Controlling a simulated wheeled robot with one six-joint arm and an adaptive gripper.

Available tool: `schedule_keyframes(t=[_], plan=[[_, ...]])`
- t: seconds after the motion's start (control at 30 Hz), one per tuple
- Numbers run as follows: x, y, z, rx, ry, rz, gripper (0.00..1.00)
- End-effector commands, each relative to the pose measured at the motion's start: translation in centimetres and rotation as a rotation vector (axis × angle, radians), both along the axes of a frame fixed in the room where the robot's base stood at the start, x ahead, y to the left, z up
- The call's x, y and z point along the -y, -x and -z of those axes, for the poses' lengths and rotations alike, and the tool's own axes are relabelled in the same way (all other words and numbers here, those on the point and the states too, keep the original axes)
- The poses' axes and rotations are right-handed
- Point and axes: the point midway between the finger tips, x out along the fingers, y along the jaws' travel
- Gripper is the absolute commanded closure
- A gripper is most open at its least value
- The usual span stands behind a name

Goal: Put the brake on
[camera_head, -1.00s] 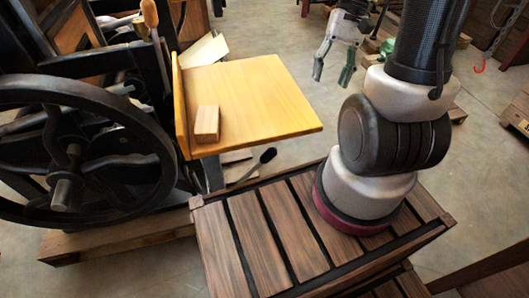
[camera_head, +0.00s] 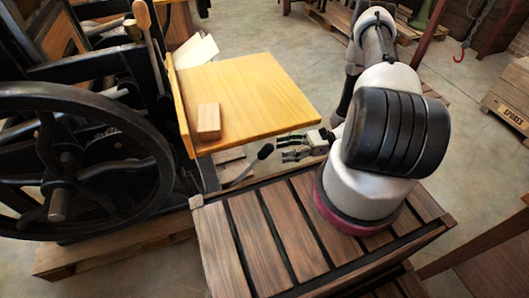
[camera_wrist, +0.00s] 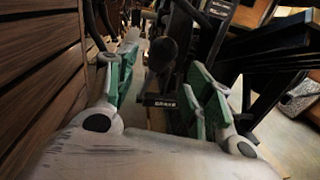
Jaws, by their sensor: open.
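The brake lever (camera_head: 265,152) has a black rounded knob on a slanted rod, low beside the press and below the wooden feed board. In the wrist view its dark knob (camera_wrist: 162,54) stands ahead of my gripper, above a small plate reading "BRAKE" (camera_wrist: 165,103). My gripper (camera_head: 286,149) is open, just right of the knob and pointing left toward it. In the wrist view, the green-padded fingers of my gripper (camera_wrist: 163,72) are spread, and the knob appears between them. Contact is not visible. The lever's lower end is hard to make out.
The wooden feed board (camera_head: 245,95) with a small block (camera_head: 208,121) overhangs near my gripper. The large black flywheel (camera_head: 70,165) is at left. A slatted wooden platform (camera_head: 265,235) lies under my arm. Open floor is at right.

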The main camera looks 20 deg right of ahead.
Motion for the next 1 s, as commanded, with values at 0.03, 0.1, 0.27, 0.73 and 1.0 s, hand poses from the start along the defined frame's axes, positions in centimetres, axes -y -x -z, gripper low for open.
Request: schedule_keyframes(t=[0.03, 0.1, 0.27, 0.73, 1.0], plan=[[-0.5, -0.1, 0.2, -0.003, -0.005, 0.004, 0.48], [-1.4, -0.2, 0.2, -0.004, -0.006, 0.003, 0.48], [-4.2, -0.5, 0.1, -0.004, -0.005, 0.000, 0.48], [-7.6, -1.0, 0.1, -0.003, -0.003, 0.004, 0.48], [-7.6, -1.0, 0.1, -0.003, -0.003, 0.004, 0.79]])
